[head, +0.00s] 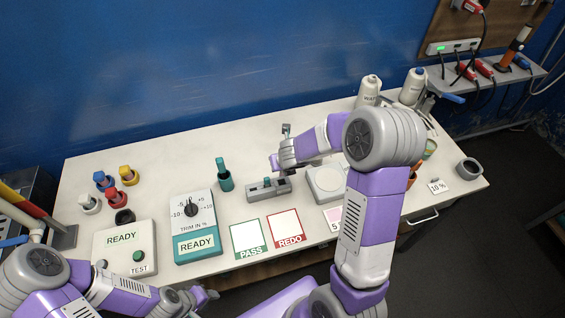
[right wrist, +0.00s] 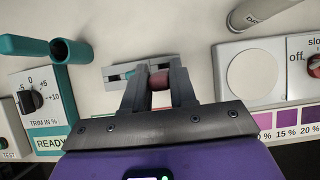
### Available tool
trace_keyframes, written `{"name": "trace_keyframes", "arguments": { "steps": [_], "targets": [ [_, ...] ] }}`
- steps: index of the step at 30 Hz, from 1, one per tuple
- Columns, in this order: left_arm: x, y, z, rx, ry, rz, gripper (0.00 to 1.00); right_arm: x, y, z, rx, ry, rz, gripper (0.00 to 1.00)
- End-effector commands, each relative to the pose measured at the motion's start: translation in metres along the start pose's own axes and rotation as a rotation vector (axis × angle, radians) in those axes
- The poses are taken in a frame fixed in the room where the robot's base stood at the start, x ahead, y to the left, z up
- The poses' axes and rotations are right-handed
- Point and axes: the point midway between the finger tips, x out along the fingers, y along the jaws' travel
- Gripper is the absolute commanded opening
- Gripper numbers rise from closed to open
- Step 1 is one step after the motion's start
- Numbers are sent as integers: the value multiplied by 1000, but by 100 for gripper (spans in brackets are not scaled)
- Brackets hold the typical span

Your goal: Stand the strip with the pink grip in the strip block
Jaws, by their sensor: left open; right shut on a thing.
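The strip block (head: 263,193) is a grey block lying on the white table, with a teal piece (head: 267,182) standing up from it. The block (right wrist: 115,81) also shows in the right wrist view, just beyond my fingertips. My right gripper (head: 278,165) is above the block's right end. In the right wrist view, my right gripper (right wrist: 160,88) is shut on the pink grip (right wrist: 160,79) of the strip. The strip's lower part is hidden, so I cannot tell whether it is in the block. My left gripper (head: 208,296) is open and empty at the table's front edge.
A teal holder (head: 225,182) stands left of the block, and the trim box (head: 195,245) is in front of it. The PASS (head: 251,240) and REDO (head: 286,229) cards lie in front. A round-topped device (head: 325,181) is close on the right. The table behind the block is mostly clear.

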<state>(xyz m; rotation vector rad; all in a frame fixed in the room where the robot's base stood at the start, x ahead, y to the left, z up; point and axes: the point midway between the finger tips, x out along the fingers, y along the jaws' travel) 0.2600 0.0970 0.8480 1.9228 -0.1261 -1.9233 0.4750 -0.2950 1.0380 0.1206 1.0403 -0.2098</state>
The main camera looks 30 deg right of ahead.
Motion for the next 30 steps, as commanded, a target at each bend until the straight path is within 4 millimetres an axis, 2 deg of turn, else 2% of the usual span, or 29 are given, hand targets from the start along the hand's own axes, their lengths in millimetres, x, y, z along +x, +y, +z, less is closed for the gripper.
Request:
{"name": "trace_keyframes", "arguments": {
  "steps": [3,21,30],
  "targets": [
    [13,-5,-1,0,0,0,43,12,0,-7,0,0,0,0],
    [56,-21,-3,1,1,0,43,54,0,-30,-1,0,1,0],
    [65,-24,-3,0,1,0,43,63,0,-34,-2,0,1,0]
  ]
}}
